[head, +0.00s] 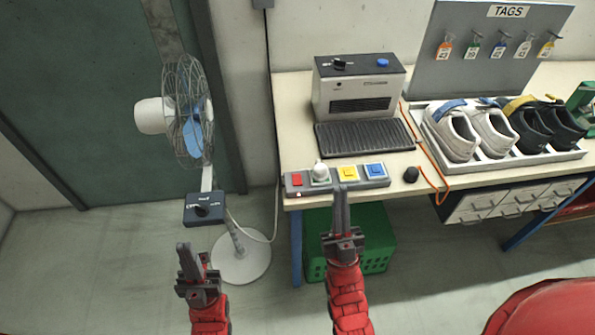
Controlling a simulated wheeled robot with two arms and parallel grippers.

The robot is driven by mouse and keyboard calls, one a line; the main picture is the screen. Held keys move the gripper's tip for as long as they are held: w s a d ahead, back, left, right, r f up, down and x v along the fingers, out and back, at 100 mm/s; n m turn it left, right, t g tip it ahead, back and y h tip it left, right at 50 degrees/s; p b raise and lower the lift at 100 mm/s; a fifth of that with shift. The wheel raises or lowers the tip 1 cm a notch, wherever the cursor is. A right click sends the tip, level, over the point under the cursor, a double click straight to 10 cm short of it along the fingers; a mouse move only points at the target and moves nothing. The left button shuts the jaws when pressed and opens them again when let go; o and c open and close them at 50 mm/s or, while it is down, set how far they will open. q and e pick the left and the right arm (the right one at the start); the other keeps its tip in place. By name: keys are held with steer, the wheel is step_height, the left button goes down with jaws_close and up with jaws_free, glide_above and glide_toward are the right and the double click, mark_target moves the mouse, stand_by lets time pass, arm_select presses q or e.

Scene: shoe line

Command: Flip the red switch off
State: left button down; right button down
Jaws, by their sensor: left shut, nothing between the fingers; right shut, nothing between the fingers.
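The red switch (296,180) sits at the left end of a grey switch panel (333,186) on the front edge of the workbench. A white knob or lever (320,171), a yellow switch (348,173) and a blue switch (375,170) sit to its right. I cannot tell the red switch's position. My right gripper (341,190) is shut and empty, its tip in front of the panel near the yellow switch, right of the red one. Whether it touches the panel is unclear. My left gripper (182,246) is shut and empty, lower left of the panel, over the floor.
A standing fan (190,112) with a control box (203,208) stands left of the bench. A grey machine (358,92) with a black ribbed mat (364,138) is behind the panel. A black knob (411,174) and shoes on a rack (480,157) are to the right. A green crate (376,246) is underneath.

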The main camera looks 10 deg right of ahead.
steer(key=w+a+f+m+g+h+b, duration=0.1)
steer(key=w+a+f+g, duration=0.1)
steer(key=w+a+g, duration=0.3)
steer(key=w+a+f+g+h+b, duration=0.1)
steer(key=w+a+f+g+h, duration=0.15)
steer(key=w, duration=0.55)
step_height(320, 180, down, 11)
steer(key=d+m+g+b, duration=0.1)
steer(key=d+g, duration=0.1)
steer(key=g, duration=0.6)
steer(key=shift+d+m+h, duration=0.25)
steer(key=shift+m+h, duration=0.1)
steer(key=shift+m, duration=0.05)
